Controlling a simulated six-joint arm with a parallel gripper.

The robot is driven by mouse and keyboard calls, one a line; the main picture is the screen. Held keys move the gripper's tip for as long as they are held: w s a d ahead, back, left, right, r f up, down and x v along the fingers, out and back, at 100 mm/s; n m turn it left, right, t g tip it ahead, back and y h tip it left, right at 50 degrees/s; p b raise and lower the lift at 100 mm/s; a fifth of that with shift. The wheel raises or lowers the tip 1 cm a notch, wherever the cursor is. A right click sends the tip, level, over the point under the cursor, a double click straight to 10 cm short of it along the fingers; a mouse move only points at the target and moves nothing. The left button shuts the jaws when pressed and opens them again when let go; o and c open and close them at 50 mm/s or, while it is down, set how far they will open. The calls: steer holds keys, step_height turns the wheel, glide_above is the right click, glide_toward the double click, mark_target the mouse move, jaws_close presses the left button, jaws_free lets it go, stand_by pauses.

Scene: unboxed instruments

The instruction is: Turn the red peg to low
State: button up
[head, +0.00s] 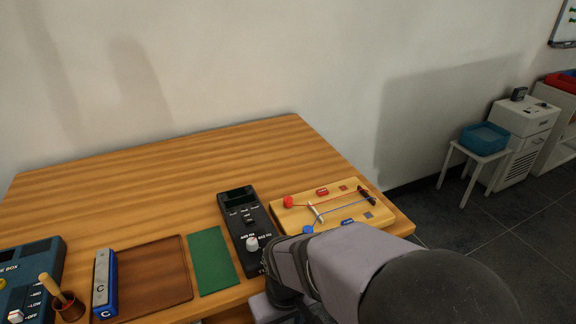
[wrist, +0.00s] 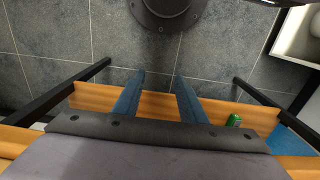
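The red peg (head: 288,202) is a round red knob at the left side of a light wooden string board (head: 281,216), at the right end of the table in the head view. A blue knob (head: 308,230) sits nearer to my arm. Strings run from the knobs across to the right side. The setting of the red peg is too small to read. My gripper (wrist: 158,85) is open and empty in the wrist view, its two blue fingers apart above the floor and table edge. In the head view my arm is low, in front of the board, and its fingers are hidden.
A black meter (head: 238,204) stands left of the board, then a green mat (head: 212,261), a brown tray (head: 152,270), a blue-grey bar (head: 104,285), a wooden cup (head: 69,307) and a blue box (head: 40,262). The back of the table (head: 150,190) is clear.

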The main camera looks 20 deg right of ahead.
steer(key=w+d+r+n+p, duration=0.1)
steer(key=w+r+p, duration=0.1)
steer(key=r+p, duration=1.35)
steer(key=w+r+n+p, duration=0.1)
steer(key=w+r+p, duration=0.2)
steer(key=r+p, duration=1.25)
steer(key=n+b, duration=0.7)
steer(key=n, duration=0.3)
glide_above(288, 199)
step_height(288, 199, down, 9)
steer(key=shift+s+a, duration=0.15)
steer(key=shift+w+d+f, duration=0.1)
steer(key=shift+w+d, duration=0.1)
steer(key=shift+f+p, duration=1.35)
steer(key=shift+f, duration=2.3)
steer(key=shift+c, duration=0.7)
jaws_close()
